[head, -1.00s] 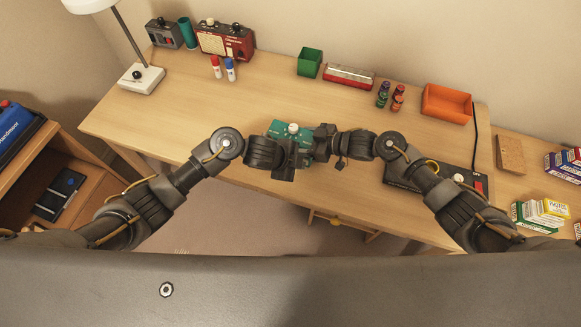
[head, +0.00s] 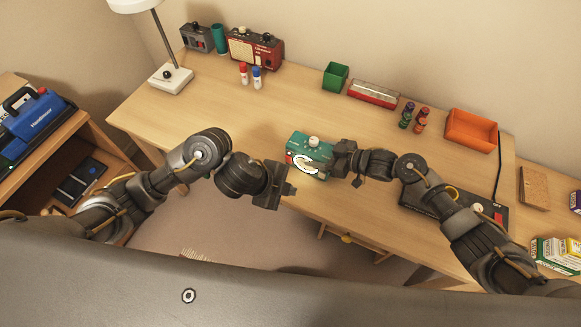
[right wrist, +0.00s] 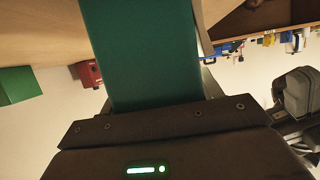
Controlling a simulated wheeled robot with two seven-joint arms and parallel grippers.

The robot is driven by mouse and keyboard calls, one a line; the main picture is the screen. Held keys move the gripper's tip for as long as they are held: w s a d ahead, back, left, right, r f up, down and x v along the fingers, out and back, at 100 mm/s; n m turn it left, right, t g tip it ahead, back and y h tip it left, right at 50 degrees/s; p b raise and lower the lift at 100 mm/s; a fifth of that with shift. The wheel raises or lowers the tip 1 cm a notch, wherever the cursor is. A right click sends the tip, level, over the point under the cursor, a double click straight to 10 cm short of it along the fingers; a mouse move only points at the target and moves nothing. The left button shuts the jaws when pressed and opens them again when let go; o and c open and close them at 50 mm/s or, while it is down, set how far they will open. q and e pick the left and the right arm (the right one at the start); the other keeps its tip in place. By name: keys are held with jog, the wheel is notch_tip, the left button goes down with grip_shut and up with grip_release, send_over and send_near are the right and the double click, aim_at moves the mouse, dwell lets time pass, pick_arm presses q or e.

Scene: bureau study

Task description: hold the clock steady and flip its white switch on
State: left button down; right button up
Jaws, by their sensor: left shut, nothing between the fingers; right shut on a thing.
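The clock is a teal box (head: 318,147) near the front edge of the desk, with a pale round knob on top, a white dial on its front and a small red spot at its left. I cannot make out a white switch for sure. My right gripper (head: 334,160) is shut on the clock's right side; in the right wrist view the clock's teal side (right wrist: 140,55) runs up from between the fingers. My left gripper (head: 291,189) is shut and empty, in front of the clock and below it in the picture, apart from it.
The wooden desk (head: 240,125) is clear left of the clock. A lamp base (head: 170,79), red radio (head: 256,49), green box (head: 335,77), red tin (head: 373,93), small bottles and orange tray (head: 471,131) stand farther back. A dark device (head: 490,213) lies under my right arm.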

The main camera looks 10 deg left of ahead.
jog(key=o, duration=1.3)
